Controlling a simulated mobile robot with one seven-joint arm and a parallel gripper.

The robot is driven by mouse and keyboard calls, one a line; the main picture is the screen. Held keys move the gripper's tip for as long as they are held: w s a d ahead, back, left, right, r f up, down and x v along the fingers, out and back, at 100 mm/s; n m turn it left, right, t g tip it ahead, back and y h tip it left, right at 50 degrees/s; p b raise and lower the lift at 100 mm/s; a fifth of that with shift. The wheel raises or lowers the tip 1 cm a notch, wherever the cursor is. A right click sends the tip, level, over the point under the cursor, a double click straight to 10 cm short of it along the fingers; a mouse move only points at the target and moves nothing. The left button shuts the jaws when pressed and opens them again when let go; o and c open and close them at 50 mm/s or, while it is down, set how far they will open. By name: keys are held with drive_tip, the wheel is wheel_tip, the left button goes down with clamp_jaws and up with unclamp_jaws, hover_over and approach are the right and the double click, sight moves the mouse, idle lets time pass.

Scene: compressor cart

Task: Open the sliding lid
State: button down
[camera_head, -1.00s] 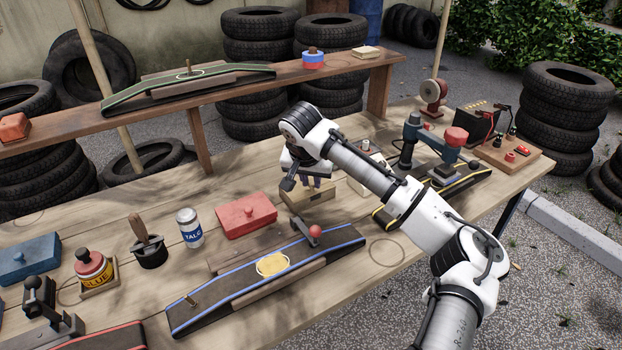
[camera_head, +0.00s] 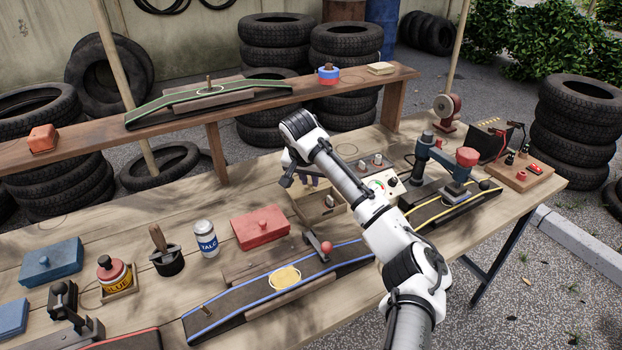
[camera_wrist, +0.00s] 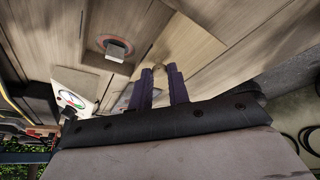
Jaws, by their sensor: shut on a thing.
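A small pale wooden box (camera_head: 322,212) stands on the workbench, behind the blue-edged ramp, in the head view. My gripper (camera_head: 308,181) is at the top of this box, and my arm comes in from the front right. In the wrist view, the two dark fingers (camera_wrist: 159,74) are close together on a small brownish piece, apparently the lid's grip. Pale wood surfaces lie beyond the fingertips. The fingers and wrist hide part of the box's top, so I cannot tell clearly how far the lid is open.
A gauge panel (camera_head: 380,184) and a yellow-edged ramp (camera_head: 446,208) stand to the right of the box. A red box (camera_head: 261,231) is to its left. The blue-edged ramp (camera_head: 235,305) with a red-knobbed lever (camera_head: 326,248) lies in front. A raised shelf (camera_head: 215,107) runs behind.

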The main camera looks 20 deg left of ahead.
drive_tip(key=c, duration=1.3)
unclamp_jaws()
drive_tip(key=shift+c, duration=0.2)
drive_tip(key=b+v, duration=0.1)
drive_tip(key=v, duration=1.2)
drive_tip(key=shift+s+r, duration=0.2)
drive_tip(key=shift+r, duration=0.2)
